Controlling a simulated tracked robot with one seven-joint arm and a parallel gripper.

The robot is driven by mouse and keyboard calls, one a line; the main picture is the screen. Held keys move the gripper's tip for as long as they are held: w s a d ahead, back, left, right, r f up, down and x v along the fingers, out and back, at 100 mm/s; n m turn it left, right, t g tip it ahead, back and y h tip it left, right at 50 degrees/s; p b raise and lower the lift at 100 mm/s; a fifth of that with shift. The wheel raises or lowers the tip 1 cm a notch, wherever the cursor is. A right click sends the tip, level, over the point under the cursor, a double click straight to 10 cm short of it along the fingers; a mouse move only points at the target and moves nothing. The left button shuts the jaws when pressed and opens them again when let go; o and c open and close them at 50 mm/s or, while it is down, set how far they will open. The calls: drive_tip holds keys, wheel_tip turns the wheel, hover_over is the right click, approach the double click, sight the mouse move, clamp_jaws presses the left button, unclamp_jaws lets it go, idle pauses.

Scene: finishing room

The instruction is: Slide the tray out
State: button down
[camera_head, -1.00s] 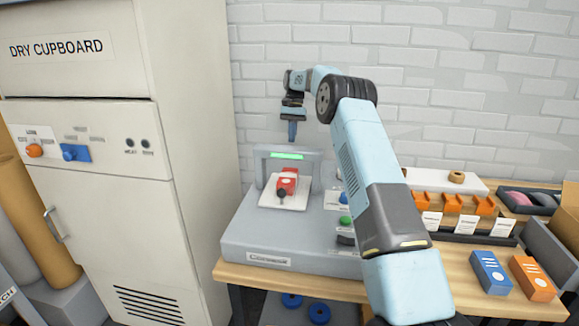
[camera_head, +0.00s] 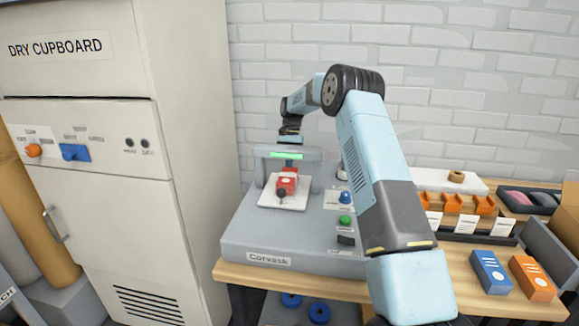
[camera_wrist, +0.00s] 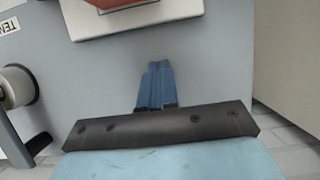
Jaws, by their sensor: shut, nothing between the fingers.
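The tray (camera_head: 274,203) is a flat white plate on the grey Corvask machine (camera_head: 235,233), at the front opening of its arch. A red part (camera_head: 288,181) with a dark knob sits on it. In the wrist view the tray (camera_wrist: 150,18) shows at the top with the red part (camera_wrist: 112,3) on it. My gripper (camera_wrist: 156,66) has its blue fingers shut together and empty, pointing toward the tray's near edge with a gap between.
The arch (camera_head: 262,170) with a green lit strip stands over the tray's back. A blue knob (camera_head: 345,198) and green button (camera_head: 346,221) are to its right. The dry cupboard (camera_head: 185,130) stands left.

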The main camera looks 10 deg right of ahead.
drive_tip(key=shift+s+a+r, duration=0.1)
drive_tip(key=shift+s+a, duration=0.25)
drive_tip(key=shift+s, duration=0.5)
drive_tip(key=shift+s+a+r, duration=0.1)
drive_tip(key=shift+s+a, duration=0.25)
drive_tip(key=shift+s, duration=0.5)
drive_tip(key=shift+a, duration=0.1)
